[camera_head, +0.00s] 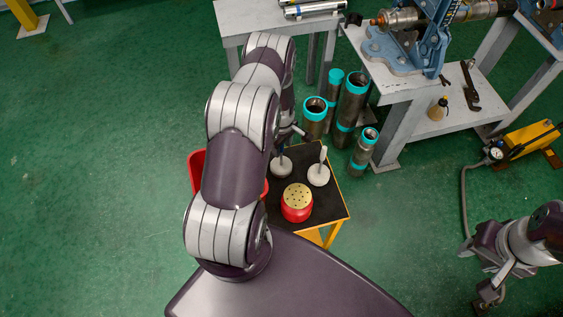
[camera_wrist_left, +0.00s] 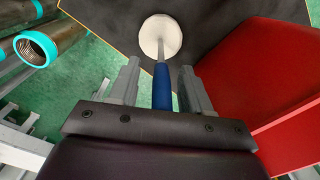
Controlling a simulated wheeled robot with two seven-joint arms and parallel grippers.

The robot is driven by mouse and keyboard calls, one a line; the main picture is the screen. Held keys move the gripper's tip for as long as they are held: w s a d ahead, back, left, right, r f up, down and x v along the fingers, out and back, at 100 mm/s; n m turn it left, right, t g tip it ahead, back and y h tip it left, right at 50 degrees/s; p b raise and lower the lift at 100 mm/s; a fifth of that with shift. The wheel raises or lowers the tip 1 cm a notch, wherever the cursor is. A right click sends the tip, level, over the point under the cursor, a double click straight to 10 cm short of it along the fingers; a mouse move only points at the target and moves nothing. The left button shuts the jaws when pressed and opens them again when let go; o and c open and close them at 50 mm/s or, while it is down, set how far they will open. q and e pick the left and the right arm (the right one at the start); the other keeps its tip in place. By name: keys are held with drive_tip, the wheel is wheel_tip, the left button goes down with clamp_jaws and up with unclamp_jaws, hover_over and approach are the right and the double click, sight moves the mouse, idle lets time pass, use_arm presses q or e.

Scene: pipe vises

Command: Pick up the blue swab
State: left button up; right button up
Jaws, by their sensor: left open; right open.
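The blue swab's blue handle (camera_wrist_left: 162,88) shows in the left wrist view, joined by a pale rod to a round white base (camera_wrist_left: 160,37) on the dark tray top. In the head view its likely white base (camera_head: 281,166) sits on the small table, its upper part hidden by my left arm. My left gripper (camera_wrist_left: 160,84) is open, with one finger on each side of the blue handle in the picture; whether they touch it I cannot tell. My right gripper (camera_head: 488,294) is open and empty, low at the right edge, far from the table.
A second swab with a white handle (camera_head: 319,173) and a red pot with a perforated lid (camera_head: 297,203) stand on the small table (camera_head: 335,208). A red bin (camera_wrist_left: 270,65) is beside it. Teal-ended pipes (camera_head: 315,115) stand behind. Green floor is free at left.

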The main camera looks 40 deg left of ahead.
use_arm(q)
drive_tip(key=shift+f, duration=0.35)
drive_tip(key=shift+s, duration=0.15)
drive_tip(key=shift+r, duration=0.1)
clamp_jaws()
